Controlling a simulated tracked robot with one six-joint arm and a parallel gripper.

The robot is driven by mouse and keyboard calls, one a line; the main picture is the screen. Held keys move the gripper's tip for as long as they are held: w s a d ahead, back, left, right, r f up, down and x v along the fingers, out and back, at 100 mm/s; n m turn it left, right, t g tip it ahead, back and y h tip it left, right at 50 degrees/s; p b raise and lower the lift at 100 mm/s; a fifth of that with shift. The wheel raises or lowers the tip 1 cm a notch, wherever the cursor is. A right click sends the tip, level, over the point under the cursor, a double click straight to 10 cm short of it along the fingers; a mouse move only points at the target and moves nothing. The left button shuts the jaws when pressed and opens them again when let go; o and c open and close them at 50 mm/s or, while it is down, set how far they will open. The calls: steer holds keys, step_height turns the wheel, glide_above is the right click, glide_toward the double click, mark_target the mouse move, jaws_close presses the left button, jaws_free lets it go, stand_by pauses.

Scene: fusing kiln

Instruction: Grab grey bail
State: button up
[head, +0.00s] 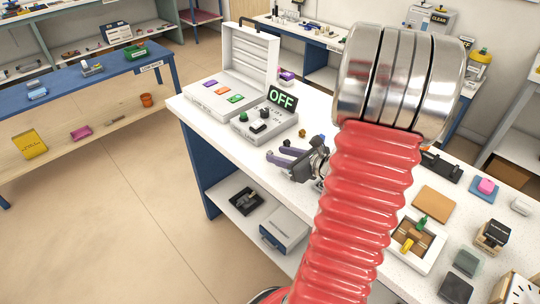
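My gripper (275,156) is over the left part of the white worktable (225,135), in front of the control box. Its dark purple-grey fingers point left and look spread apart, with nothing seen between them. I cannot pick out a grey bail for certain in this view. My red ribbed arm hides much of the middle of the table. A small gold piece (302,133) lies on the table just behind my gripper.
A white kiln (251,57) stands with its lid up; orange, green and purple pieces lie on its front. The control box (264,125) has an OFF sign (282,97). A white tray (431,262), an orange-brown square (434,203) and dark blocks (456,289) are at right.

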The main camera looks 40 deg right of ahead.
mark_target(270, 152)
steer(key=shift+w, duration=0.2)
steer(key=shift+x, duration=2.6)
jaws_close()
